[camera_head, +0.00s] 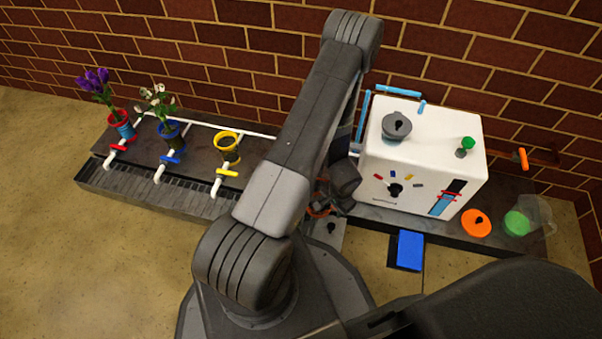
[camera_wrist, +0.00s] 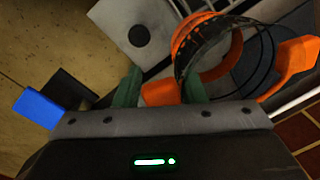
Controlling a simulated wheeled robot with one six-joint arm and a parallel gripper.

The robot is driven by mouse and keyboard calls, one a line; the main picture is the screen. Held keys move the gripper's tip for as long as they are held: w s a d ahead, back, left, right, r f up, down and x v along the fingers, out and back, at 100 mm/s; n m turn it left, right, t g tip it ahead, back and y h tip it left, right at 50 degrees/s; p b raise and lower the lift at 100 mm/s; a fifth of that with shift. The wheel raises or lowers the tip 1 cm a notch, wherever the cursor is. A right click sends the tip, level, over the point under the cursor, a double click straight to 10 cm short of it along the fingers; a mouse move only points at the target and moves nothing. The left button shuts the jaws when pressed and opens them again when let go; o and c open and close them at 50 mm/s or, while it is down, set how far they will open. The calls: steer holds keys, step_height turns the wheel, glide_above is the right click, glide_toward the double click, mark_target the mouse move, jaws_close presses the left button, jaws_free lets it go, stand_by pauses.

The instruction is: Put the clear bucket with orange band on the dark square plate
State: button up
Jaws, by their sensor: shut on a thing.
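The clear bucket with orange band (camera_wrist: 205,62) is tilted in the wrist view, its dark rim and clear wall showing. My gripper (camera_wrist: 162,86) has its green fingers around an orange part at the bucket's near side. In the head view, a bit of the orange band (camera_head: 319,211) shows beside my arm, which hides the rest. A small dark square surface (camera_wrist: 70,90) lies beside a blue block in the wrist view; I cannot tell whether it is the dark square plate. A darker surface (camera_wrist: 262,66) is partly visible behind the bucket.
A white box (camera_head: 425,150) with a grey knobbed lid stands right of my arm. The blue block (camera_head: 410,250) is in front of it. An orange lid (camera_head: 476,223) and clear container (camera_head: 535,215) are farther right. Flower pots and taps line the left bench (camera_head: 130,180).

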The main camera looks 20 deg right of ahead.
steer(key=w+b, duration=0.1)
steer(key=w, duration=0.5)
steer(key=w+f+b, duration=0.1)
steer(key=w, duration=1)
steer(key=shift+w+f+b, duration=0.3)
steer(key=shift+w+b, duration=0.05)
steer(key=shift+b, duration=0.05)
steer(key=shift+f, duration=0.2)
steer(key=o, duration=1.1)
